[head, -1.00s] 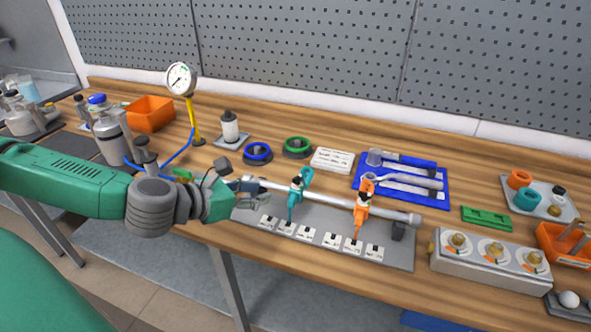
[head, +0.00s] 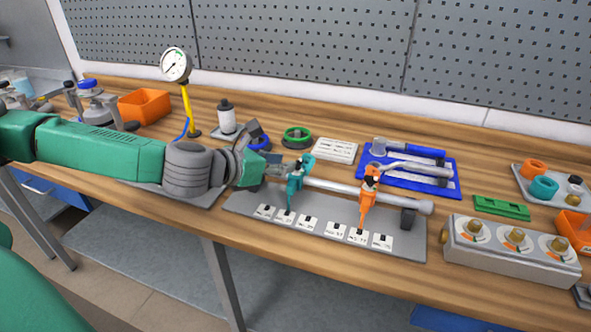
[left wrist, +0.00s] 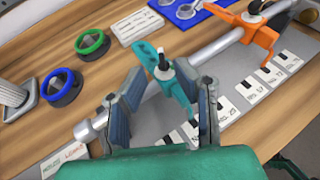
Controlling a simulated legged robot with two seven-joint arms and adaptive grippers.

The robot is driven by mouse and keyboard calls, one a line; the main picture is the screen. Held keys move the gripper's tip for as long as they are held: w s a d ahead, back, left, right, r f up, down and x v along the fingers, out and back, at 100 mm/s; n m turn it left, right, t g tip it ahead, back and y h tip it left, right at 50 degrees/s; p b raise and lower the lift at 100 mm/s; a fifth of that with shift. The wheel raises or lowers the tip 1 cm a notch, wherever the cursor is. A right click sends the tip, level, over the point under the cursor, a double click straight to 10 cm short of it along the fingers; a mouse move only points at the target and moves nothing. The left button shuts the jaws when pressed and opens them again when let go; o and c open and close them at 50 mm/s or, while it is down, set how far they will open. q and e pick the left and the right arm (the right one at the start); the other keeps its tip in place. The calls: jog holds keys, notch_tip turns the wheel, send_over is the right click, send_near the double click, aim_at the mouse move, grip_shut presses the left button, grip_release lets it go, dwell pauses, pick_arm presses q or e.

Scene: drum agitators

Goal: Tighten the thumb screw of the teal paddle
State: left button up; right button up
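The teal paddle (head: 294,186) is clamped on the horizontal metal rod (head: 335,187). It also shows in the left wrist view (left wrist: 181,97), with a dark-tipped thumb screw (left wrist: 162,62) on top of its hub. My left gripper (head: 282,171) is at the rod's left part, close beside the teal paddle, and hides that rod end in the head view. In the left wrist view its fingers (left wrist: 168,86) are apart, with the paddle in the gap between them; I see no clear contact. My right gripper is in neither view.
An orange paddle (head: 368,198) sits further right on the same rod. The grey base plate (head: 410,248) carries several labelled tiles. Behind are a green ring (head: 297,136), a white card (head: 335,150) and a blue tool tray (head: 452,192). A box with dials (head: 510,252) stands right.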

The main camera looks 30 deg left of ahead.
pick_arm(q)
jog(key=shift+x, duration=2.35)
jog(key=shift+r, duration=0.1)
grip_shut()
